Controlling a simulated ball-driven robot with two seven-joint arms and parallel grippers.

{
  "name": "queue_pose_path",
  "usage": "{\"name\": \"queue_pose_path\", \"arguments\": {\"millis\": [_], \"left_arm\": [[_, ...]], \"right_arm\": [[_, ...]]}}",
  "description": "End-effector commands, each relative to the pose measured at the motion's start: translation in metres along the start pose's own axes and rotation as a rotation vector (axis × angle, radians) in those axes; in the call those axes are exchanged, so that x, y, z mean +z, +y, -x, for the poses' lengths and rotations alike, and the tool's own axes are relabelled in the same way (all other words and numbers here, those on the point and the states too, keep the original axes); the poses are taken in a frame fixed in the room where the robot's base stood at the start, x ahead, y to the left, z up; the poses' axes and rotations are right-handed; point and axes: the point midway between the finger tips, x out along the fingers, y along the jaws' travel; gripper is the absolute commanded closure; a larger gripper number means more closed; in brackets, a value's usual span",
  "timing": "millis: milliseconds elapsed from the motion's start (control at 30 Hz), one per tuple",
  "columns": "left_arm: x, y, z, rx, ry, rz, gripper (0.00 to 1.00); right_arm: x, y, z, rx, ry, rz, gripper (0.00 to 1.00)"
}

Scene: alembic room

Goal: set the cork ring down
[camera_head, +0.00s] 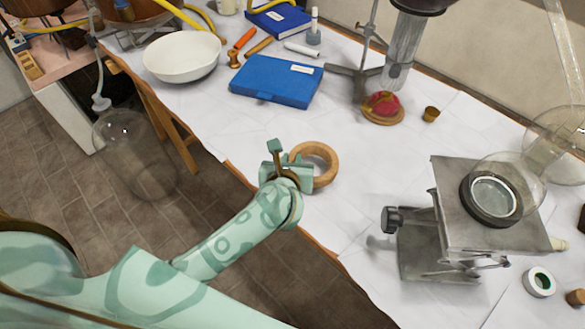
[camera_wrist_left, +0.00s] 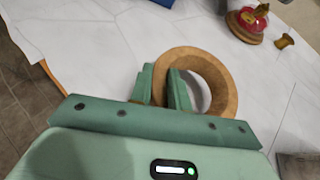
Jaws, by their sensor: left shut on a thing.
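The cork ring (camera_head: 333,166) is a thick tan ring over the white-covered table (camera_head: 270,128), close to its near left edge. My left gripper (camera_head: 287,170) is shut on the near left side of the ring's wall. In the left wrist view the ring (camera_wrist_left: 228,92) shows with one green finger of the gripper (camera_wrist_left: 162,88) inside its hole and the other outside. The ring looks roughly flat and low; I cannot tell whether it touches the table. My right gripper is not in view.
A metal lab jack (camera_head: 442,240) bearing a round flask stands to the right. A blue case (camera_head: 277,82), a white bowl (camera_head: 181,57), a red object on a cork base (camera_head: 382,107) and a small cork (camera_head: 431,114) are farther back. Bare table surrounds the ring.

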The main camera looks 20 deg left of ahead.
Motion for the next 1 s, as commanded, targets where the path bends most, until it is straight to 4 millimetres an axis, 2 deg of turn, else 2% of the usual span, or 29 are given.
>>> {"name": "queue_pose_path", "arguments": {"millis": [33,200,533,567,600,633,900,1000], "left_arm": [[-0.004,0.000,-0.008,0.001,0.000,-0.001,1.00],[-0.030,0.001,-0.021,0.001,0.003,-0.003,1.00],[-0.031,0.001,-0.021,0.001,0.001,-0.001,1.00],[-0.030,0.001,-0.021,0.001,0.000,-0.001,0.74],[-0.030,0.001,-0.021,0.001,0.000,-0.001,0.63],[-0.030,0.001,-0.021,0.001,0.000,-0.001,0.60],[-0.028,0.001,-0.020,0.000,-0.001,-0.001,0.60],[-0.028,0.001,-0.012,-0.001,0.000,0.000,0.60]], "right_arm": [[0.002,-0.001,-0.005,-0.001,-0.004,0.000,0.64],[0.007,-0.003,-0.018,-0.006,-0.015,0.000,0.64],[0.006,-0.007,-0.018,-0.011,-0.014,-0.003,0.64],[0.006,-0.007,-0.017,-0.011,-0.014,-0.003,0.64],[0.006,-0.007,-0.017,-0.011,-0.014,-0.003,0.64],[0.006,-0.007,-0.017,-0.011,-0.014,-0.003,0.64],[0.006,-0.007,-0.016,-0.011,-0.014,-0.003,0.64],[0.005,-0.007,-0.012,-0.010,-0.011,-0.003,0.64]]}}
